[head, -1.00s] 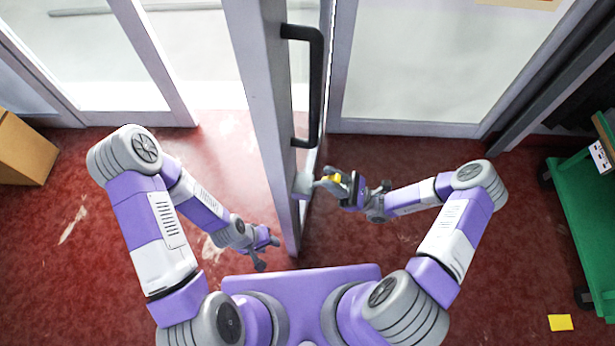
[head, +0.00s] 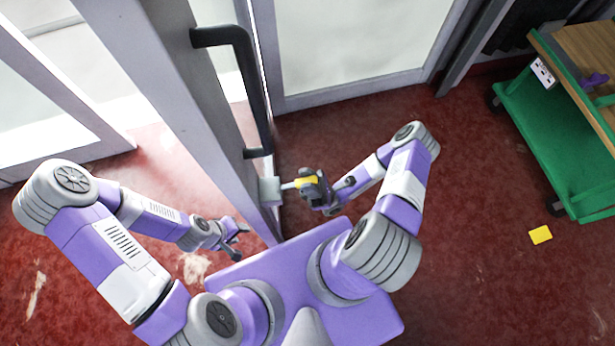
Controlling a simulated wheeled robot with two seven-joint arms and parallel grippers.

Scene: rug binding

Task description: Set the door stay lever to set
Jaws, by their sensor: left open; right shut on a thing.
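The door stay lever (head: 290,185) sticks out to the right from a light grey housing (head: 269,191) low on the edge of the open door. It has a yellow part (head: 306,181) near its outer end. My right gripper (head: 312,186) is shut on the lever at this end and hides part of it. I cannot read any set mark on the housing. The grey-framed door (head: 185,90) stands edge-on with a black pull handle (head: 245,75) above the lever. My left gripper (head: 240,238) is open and empty, low on the left side of the door.
A green cart (head: 545,135) with a wooden top stands at the right. A yellow square (head: 540,234) lies on the red floor (head: 460,200). A glazed panel (head: 350,45) stands behind the door.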

